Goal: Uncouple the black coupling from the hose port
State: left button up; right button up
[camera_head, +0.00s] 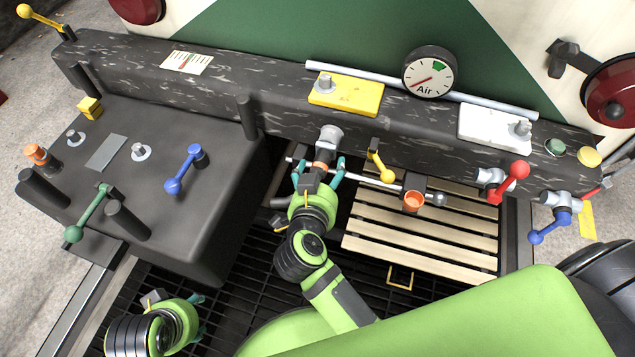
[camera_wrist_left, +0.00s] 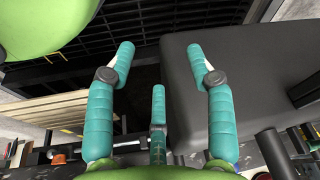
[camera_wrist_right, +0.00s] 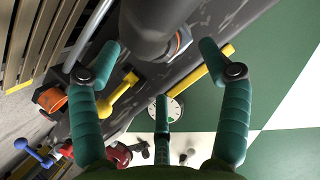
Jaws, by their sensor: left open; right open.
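The grey hose port (camera_head: 330,134) sticks out of the front of the dark beam, with an orange ring (camera_head: 322,157) at its lower end. In the right wrist view a dark cylinder, seemingly the black coupling (camera_wrist_right: 150,22), stands between the spread fingertips, with an orange ring (camera_wrist_right: 181,40) beside it. My right gripper (camera_head: 318,168) is open around this spot. I cannot tell whether its fingers touch the cylinder. My left gripper (camera_head: 198,315) is open and empty at the lower left, low over the grating; it also shows in its wrist view (camera_wrist_left: 160,62).
A metal rod runs under the beam, with a yellow lever (camera_head: 380,167) and an orange cup (camera_head: 413,201) close right of my right gripper. A red-knobbed valve (camera_head: 508,183) is further right. The dark box (camera_head: 130,190) stands at left. Wooden slats (camera_head: 425,225) lie below.

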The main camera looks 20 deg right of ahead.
aim_at(325, 166)
jog(key=x, duration=0.2)
jog(key=shift+w+d+f+b, duration=0.1)
jog(key=shift+w+f+b, duration=0.1)
jog(key=shift+b, duration=0.15)
jog(key=shift+x, duration=0.95)
pick_arm(q)
jog(key=w+r+t, duration=0.1)
jog(key=w, duration=0.1)
jog(key=w+d+r+t, duration=0.1)
jog(key=w+r+t, duration=0.1)
jog(key=shift+w+d+r+h, duration=0.1)
jog(key=shift+d+r+h, duration=0.1)
jog(key=shift+r+h, duration=0.1)
pick_arm(e)
jog(key=shift+r, duration=0.1)
jog(key=c, duration=1.4)
pick_arm(q)
jog(key=shift+r+p, duration=1.35)
jog(key=shift+r, duration=0.25)
pick_arm(e)
jog(key=shift+r, duration=0.15)
pick_arm(q)
jog(key=shift+r+p, duration=0.7)
dwell(1.6)
